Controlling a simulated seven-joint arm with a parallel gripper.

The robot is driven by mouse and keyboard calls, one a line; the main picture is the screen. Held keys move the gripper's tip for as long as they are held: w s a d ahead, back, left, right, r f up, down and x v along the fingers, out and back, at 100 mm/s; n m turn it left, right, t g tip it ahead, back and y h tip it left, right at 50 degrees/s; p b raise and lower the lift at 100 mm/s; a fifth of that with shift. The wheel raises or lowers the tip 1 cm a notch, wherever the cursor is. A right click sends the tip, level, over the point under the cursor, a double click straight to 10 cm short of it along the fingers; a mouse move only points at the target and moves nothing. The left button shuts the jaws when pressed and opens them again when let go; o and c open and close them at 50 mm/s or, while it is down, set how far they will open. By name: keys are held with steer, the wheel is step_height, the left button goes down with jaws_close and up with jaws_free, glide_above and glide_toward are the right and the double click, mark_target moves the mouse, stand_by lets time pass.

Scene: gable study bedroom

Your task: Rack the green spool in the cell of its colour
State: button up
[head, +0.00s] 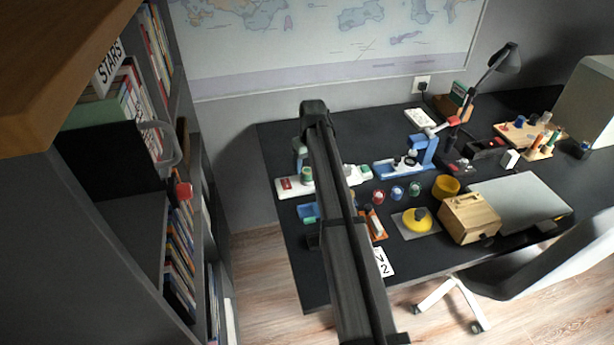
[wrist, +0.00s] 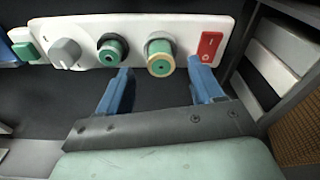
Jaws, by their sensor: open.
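In the wrist view, a green spool with a tan end (wrist: 159,57) stands at a white panel (wrist: 75,33), beside a red switch. A smaller green round piece (wrist: 112,50) sits in a dark ring beside it; I cannot tell whether it is another spool. My gripper (wrist: 159,65) is open, its blue fingertips to either side of the tan-ended spool in the picture, with no clear contact. In the head view, a green spool-like piece (head: 307,174) shows by the red switch. My arm hides part of the panel. I cannot make out the colour cells.
Small red (head: 378,196), blue (head: 397,192) and green (head: 415,189) round pieces stand right of my arm. A bookshelf (head: 110,190) borders the left.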

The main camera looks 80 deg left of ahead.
mark_target(307, 170)
steer(key=f, duration=0.3)
steer(key=shift+s+a+f, duration=0.1)
steer(key=shift+a+f, duration=0.15)
steer(key=c, duration=1.1)
